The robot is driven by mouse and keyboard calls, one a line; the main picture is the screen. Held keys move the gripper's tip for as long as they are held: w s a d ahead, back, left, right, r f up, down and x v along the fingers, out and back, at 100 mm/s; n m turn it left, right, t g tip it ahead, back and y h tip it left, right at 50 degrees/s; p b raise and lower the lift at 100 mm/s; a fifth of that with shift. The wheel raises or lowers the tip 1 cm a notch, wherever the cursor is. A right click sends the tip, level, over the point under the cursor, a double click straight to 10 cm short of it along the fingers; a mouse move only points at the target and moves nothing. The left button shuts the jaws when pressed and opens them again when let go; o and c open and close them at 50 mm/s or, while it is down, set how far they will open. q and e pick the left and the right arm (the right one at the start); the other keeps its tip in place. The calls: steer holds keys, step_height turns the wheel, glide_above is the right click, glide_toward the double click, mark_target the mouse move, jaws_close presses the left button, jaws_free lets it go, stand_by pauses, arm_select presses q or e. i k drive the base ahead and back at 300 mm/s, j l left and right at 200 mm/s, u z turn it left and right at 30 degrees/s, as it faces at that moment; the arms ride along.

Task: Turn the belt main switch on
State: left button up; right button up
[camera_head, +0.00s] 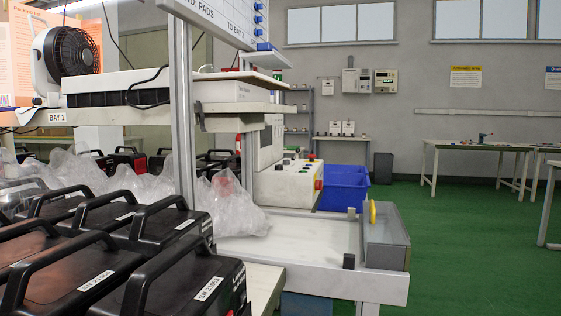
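A grey box (386,242) with a yellow lever or knob (373,212) stands at the right end of a white bench. I cannot tell for certain which of these is the belt main switch, and no label on either is readable. Neither of my grippers is in view.
Black cases with handles (143,243) and clear plastic bags (238,207) fill the left foreground. A metal post (182,110) stands before the bench. Blue bins (343,190) are behind it. Green floor (460,240) is open at the right, before white tables (474,146).

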mark_target(318, 183)
steer(key=i, duration=0.55)
steer(key=i+l, duration=0.1)
steer(key=l, duration=0.5)
steer(key=i+l, duration=0.25)
steer(key=l+u, duration=0.25)
steer(key=l, duration=0.35)
steer(key=i+l+u, duration=0.1)
steer(key=l+u, duration=0.15)
steer(key=l, duration=0.35)
steer(key=l+u, duration=0.25)
steer(key=l, duration=0.35)
steer(key=k+l+u, duration=0.25)
steer(key=l, duration=0.35)
steer(key=l+u, duration=0.25)
steer(key=l, duration=0.35)
